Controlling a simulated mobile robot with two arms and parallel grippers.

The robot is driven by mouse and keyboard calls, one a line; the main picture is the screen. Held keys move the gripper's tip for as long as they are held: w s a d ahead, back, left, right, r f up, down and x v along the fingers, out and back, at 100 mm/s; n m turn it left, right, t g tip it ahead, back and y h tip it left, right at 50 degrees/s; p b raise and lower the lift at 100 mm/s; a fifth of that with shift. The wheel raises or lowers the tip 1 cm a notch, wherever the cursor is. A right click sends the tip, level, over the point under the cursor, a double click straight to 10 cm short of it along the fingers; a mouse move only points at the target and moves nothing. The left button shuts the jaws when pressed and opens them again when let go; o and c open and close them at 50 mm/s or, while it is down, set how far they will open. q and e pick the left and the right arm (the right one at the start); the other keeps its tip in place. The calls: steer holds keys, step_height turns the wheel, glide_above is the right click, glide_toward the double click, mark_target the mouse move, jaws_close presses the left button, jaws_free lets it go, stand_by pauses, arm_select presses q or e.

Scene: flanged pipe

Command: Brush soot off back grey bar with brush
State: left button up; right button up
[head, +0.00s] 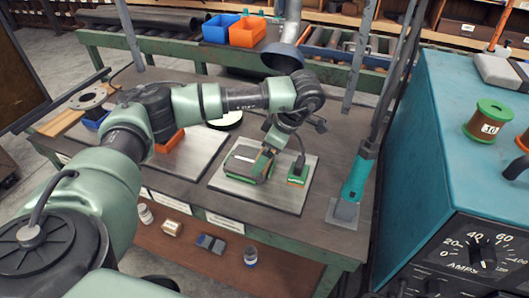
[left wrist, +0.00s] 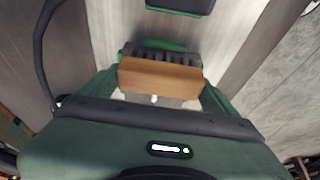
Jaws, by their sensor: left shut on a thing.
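My left gripper (head: 268,158) is low over the metal plate on the workbench, at the green and grey box-shaped thing (head: 243,163). In the left wrist view my left gripper (left wrist: 160,90) is shut on a wooden block (left wrist: 160,77), which appears to be the brush. The brush's bristles cannot be made out for certain. A dark ribbed thing with green edges (left wrist: 155,50) lies just beyond the block; whether they touch is unclear. I cannot tell which thing is the back grey bar, and no soot shows clearly. My right gripper is not in view.
A small green block (head: 298,175) sits on the metal plate (head: 285,203). A teal-handled tool (head: 357,180) stands right of it. A blue cabinet (head: 455,140) borders the right side. Blue (head: 216,29) and orange (head: 247,32) bins stand on the back bench.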

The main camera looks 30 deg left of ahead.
arm_select(q)
steer(key=shift+r+p, duration=2.05)
steer(key=shift+r, duration=1.45)
steer(key=shift+f, duration=0.15)
